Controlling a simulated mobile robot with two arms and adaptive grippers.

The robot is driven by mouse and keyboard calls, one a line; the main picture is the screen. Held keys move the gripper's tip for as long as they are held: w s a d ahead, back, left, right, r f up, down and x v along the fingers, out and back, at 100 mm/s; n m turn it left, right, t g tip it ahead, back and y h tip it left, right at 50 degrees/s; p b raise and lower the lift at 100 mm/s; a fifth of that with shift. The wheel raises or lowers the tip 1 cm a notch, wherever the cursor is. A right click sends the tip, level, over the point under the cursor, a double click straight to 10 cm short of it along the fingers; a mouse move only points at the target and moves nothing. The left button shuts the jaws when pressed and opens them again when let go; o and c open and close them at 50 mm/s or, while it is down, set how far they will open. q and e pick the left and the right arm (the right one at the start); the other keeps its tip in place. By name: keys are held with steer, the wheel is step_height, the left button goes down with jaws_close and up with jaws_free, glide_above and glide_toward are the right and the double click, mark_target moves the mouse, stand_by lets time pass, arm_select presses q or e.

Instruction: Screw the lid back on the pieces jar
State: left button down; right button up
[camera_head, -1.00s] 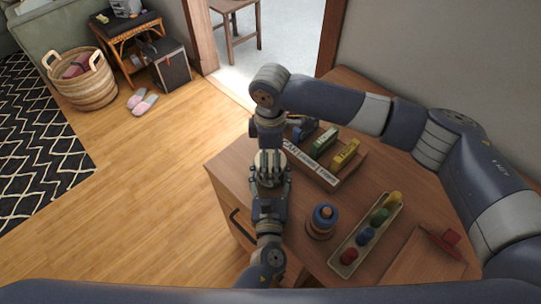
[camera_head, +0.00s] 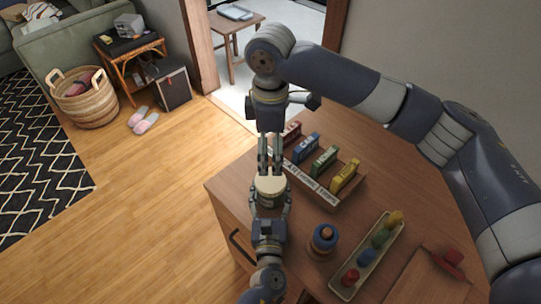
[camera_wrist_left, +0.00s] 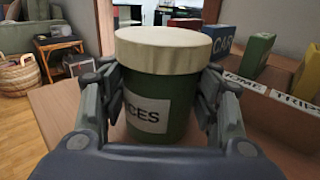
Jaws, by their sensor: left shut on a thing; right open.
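The pieces jar (camera_wrist_left: 160,104) is green with a white label ending in "CES" and stands upright. Its cream lid (camera_wrist_left: 163,50) sits on top of the jar and looks level; whether it is tight I cannot tell. In the head view the lid (camera_head: 270,185) hides most of the jar. My left gripper (camera_head: 270,205) is shut on the jar's body, a finger on each side. My right gripper (camera_head: 270,168) points down above the lid. Its fingers are apart and empty, and they look clear of the lid.
A wooden rack (camera_head: 329,200) with several coloured boxes stands right of the jar. The table's left edge is close to the jar.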

arm_select(q)
steer(key=shift+c, duration=2.4)
jaws_free()
steer(key=s, duration=1.2)
steer(key=shift+a, duration=0.15)
